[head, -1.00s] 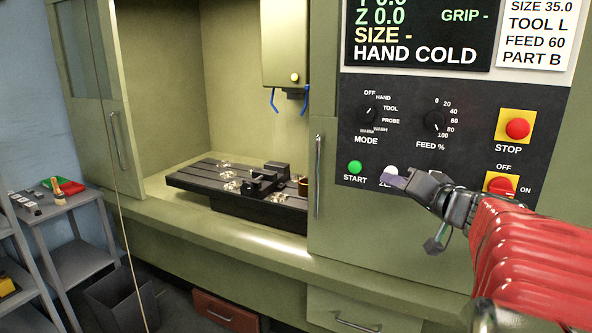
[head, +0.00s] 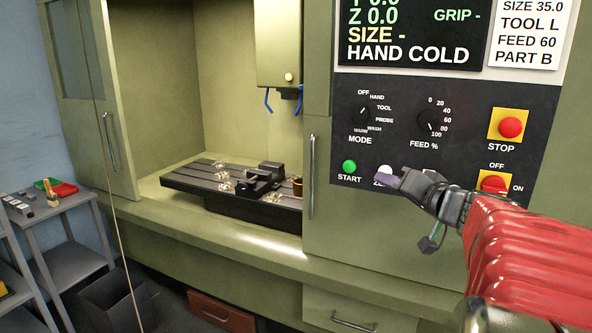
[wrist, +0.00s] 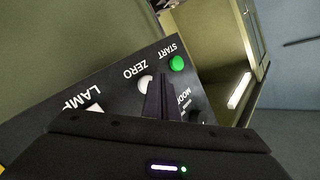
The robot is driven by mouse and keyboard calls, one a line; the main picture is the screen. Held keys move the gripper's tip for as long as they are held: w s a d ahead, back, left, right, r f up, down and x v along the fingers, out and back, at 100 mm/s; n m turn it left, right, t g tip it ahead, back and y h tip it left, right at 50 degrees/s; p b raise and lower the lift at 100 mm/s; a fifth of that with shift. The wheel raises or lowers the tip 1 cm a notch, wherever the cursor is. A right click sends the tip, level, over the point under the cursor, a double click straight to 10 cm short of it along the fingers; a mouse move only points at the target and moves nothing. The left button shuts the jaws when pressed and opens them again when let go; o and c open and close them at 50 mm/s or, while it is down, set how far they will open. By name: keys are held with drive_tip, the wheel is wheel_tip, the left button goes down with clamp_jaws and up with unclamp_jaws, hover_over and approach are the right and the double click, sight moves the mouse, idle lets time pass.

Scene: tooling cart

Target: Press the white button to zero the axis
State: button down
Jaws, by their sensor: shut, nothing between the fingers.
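The white button (head: 385,170) sits on the dark control panel, right of the green START button (head: 349,167). Its label is partly covered by my gripper in the head view. My gripper (head: 383,182) is shut and empty, its fingertips over the lower edge of the white button. In the wrist view the white button (wrist: 145,82) lies beside the word ZERO, and my shut fingers (wrist: 158,92) overlap its right side. I cannot tell whether the tips touch it or whether it is pushed in.
The panel also has a MODE knob (head: 360,117), a FEED knob (head: 428,120), a red STOP button (head: 510,127) and a red OFF/ON switch (head: 494,184). The screen (head: 410,35) reads Z 0.0 and HAND COLD. A small grey cart (head: 60,230) stands far left.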

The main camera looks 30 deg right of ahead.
drive_tip(key=shift+w+d+r, duration=0.1)
drive_tip(key=shift+w+d, duration=0.5)
drive_tip(key=shift+d, duration=0.35)
idle(2.5)
drive_tip(key=shift+a, duration=0.1)
drive_tip(key=shift+s+a, duration=0.6)
drive_tip(key=shift+a, duration=0.15)
drive_tip(key=shift+a, duration=0.1)
drive_tip(key=s+a, duration=0.1)
drive_tip(key=a, duration=0.1)
drive_tip(key=s+a, duration=0.1)
drive_tip(key=s, duration=0.1)
drive_tip(key=shift+a, duration=0.4)
idle(0.6)
